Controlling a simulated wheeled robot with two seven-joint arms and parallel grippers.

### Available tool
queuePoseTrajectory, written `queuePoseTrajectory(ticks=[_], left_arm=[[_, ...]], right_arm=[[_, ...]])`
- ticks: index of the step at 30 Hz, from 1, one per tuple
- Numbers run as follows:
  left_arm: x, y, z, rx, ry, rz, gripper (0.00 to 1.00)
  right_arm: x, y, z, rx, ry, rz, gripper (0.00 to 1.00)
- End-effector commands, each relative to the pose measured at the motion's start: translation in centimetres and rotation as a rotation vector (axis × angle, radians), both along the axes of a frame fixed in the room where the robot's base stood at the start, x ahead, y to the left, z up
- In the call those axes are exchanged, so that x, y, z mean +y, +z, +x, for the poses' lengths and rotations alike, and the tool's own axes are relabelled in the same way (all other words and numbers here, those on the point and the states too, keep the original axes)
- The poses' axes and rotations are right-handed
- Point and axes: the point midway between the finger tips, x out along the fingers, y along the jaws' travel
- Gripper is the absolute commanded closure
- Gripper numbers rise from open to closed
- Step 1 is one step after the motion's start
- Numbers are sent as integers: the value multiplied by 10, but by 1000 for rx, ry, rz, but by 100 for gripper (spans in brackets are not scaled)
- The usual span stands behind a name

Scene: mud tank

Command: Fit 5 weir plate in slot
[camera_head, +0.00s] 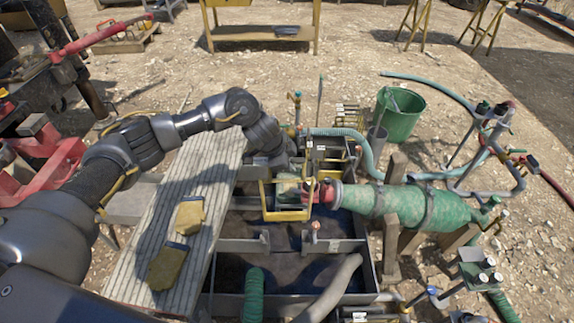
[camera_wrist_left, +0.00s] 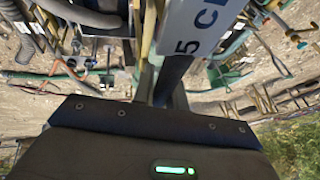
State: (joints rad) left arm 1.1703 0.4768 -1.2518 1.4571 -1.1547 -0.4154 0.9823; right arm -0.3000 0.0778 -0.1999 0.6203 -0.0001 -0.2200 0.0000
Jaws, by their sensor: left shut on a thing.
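My left arm reaches over the tank (camera_head: 362,283) from the left. Its gripper (camera_head: 290,165) is at the far part of the tank, beside the pump's red coupling. In the left wrist view, a pale grey plate with the dark marking "5 CL" (camera_wrist_left: 193,28) stands at the gripper (camera_wrist_left: 157,75), which is shut on it. I take this as weir plate 5. The plate's lower edge and the slot are hidden from the head view by the hand and the yellow frame (camera_head: 287,214), so I cannot tell whether they touch. My right gripper is not in view.
A green cylinder (camera_head: 452,209) lies on wooden blocks to the right. A green bucket (camera_head: 399,115) stands behind. Hoses (camera_head: 334,287) run into the near compartments. A ridged board (camera_head: 196,178) at left bears two yellow pieces (camera_head: 188,214). Pipework (camera_head: 487,150) stands at far right.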

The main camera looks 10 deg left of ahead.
Motion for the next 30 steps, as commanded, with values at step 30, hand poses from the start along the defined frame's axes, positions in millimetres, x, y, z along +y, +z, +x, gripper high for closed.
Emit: queuePoseTrajectory(ticks=[30], left_arm=[[9, -100, 7, -6, -37, 2, 100]], right_arm=[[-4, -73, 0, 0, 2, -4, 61]])
